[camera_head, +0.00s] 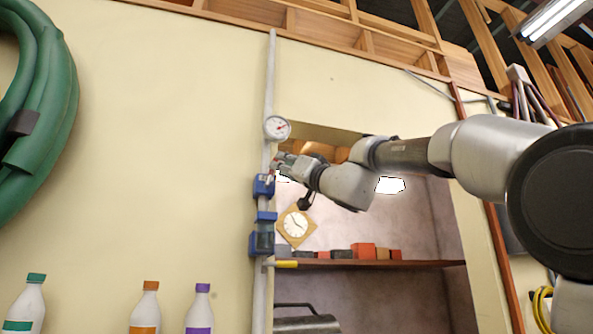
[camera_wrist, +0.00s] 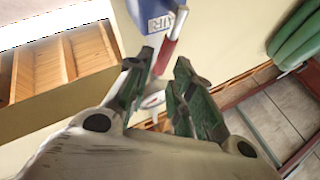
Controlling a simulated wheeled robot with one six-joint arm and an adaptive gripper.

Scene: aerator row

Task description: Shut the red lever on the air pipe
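The pale vertical air pipe (camera_head: 270,80) runs down the wall in the head view. A blue valve body (camera_head: 263,186) sits on it below a round gauge (camera_head: 277,128). In the wrist view the blue body (camera_wrist: 152,16) bears the letters AIR. The red lever (camera_wrist: 167,55) slants from it toward my gripper (camera_wrist: 167,62). The two green-padded fingers are apart, one on each side of the red lever; I cannot tell whether either touches it. In the head view my gripper (camera_head: 281,162) is at the pipe, just above the blue body, and mostly hides the lever.
A second blue body (camera_head: 261,243) and a yellow handle (camera_head: 286,264) are lower on the pipe. Right of it is a recess with a clock (camera_head: 295,225) and a shelf (camera_head: 400,263). A green hose (camera_head: 45,110) hangs left; bottles (camera_head: 145,308) stand below.

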